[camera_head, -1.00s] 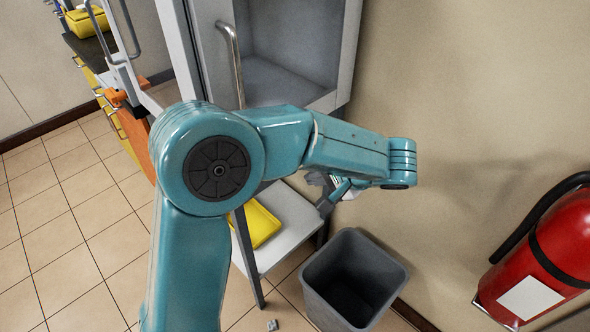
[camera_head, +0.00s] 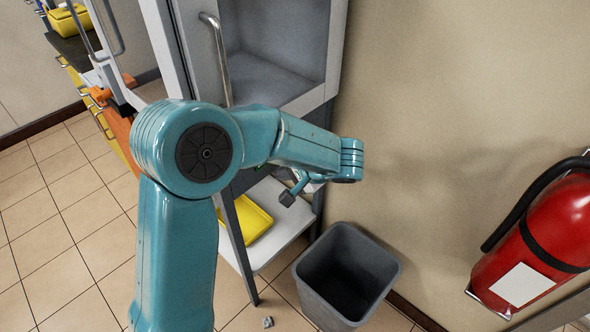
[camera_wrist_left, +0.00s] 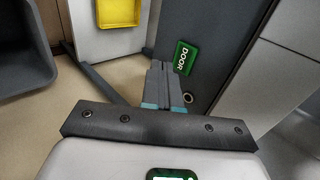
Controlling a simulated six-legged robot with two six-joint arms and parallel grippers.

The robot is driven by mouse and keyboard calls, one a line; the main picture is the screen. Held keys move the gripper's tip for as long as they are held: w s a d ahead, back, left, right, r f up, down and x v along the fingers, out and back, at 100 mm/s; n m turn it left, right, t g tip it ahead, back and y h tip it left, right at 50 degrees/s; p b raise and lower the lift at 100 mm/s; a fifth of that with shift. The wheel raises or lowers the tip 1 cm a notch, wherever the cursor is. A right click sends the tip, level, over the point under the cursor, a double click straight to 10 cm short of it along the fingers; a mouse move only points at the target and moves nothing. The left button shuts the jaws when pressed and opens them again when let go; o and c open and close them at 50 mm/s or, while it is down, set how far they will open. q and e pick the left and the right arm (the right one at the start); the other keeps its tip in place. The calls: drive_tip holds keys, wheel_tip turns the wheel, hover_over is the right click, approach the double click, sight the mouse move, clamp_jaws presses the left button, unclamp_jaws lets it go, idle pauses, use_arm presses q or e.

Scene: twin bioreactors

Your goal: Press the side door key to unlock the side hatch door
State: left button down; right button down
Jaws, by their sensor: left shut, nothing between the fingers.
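A green key marked DOOR (camera_wrist_left: 184,57) is on a dark grey panel (camera_wrist_left: 215,45) in the left wrist view. A small round metal fitting (camera_wrist_left: 188,98) sits below it on that panel. My left gripper (camera_wrist_left: 160,68) is shut and empty. Its tips appear just left of the green key; I cannot tell whether they touch the panel. In the head view the left gripper (camera_head: 289,197) is small, beside the lower cabinet frame, partly behind my teal arm. The key is hidden there. A cabinet with a metal handle (camera_head: 216,55) stands behind. My right gripper is not in view.
A grey bin (camera_head: 345,275) stands on the floor below the gripper. A yellow tray (camera_head: 250,222) lies on a white low shelf (camera_head: 284,250). A red fire extinguisher (camera_head: 540,250) is on the wall at right. Tiled floor is clear at left.

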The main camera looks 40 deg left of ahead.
sight(262, 167)
use_arm(q)
drive_tip(key=a, duration=0.3)
drive_tip(key=a+f, duration=0.1)
drive_tip(key=a, duration=0.1)
drive_tip(key=shift+w, duration=0.3)
drive_tip(key=shift+a+r+b, duration=0.3)
drive_tip(key=shift+a+b, duration=0.15)
drive_tip(key=shift+a, duration=0.3)
drive_tip(key=shift+d, duration=0.1)
